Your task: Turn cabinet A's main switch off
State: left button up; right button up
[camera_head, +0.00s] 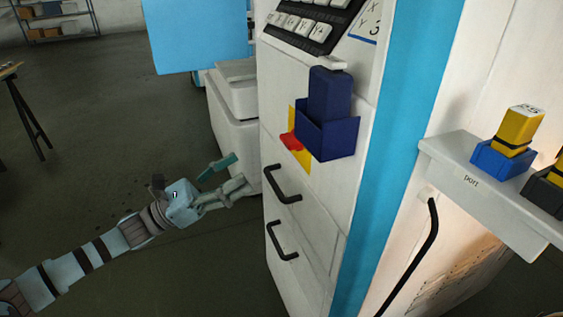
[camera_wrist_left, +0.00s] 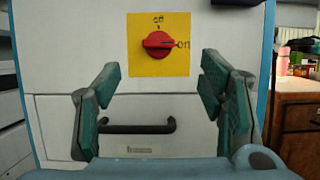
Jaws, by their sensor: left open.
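The main switch is a red rotary knob (camera_wrist_left: 158,44) on a yellow plate (camera_wrist_left: 140,66), set in the white front of a cabinet (camera_wrist_left: 75,55). In the wrist view "off" is printed above the knob and "on" to its right; its grip lies sideways, towards "on". In the head view the red knob (camera_head: 291,142) shows from the side, with part of its yellow plate (camera_head: 302,156). My left gripper (camera_head: 228,178) is open and empty, apart from the cabinet and lower than the knob. In the wrist view its fingers (camera_wrist_left: 160,88) stand below and either side of the knob. My right gripper is out of view.
A dark blue holder (camera_head: 330,138) juts from the cabinet beside the switch, with a dark blue block in it. Black drawer handles (camera_head: 282,184) stick out below. A keyboard (camera_head: 312,22) is above. A shelf (camera_head: 470,165) at right carries yellow blocks in holders.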

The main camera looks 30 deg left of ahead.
aim_at(284, 143)
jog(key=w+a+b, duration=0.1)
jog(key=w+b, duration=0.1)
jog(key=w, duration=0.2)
pick_arm(q)
jog(key=p+x, duration=0.3)
jog(key=x, duration=0.8)
jog(key=shift+w+r, duration=0.15)
jog(key=shift+w+d, duration=0.2)
jog(key=shift+w, duration=0.05)
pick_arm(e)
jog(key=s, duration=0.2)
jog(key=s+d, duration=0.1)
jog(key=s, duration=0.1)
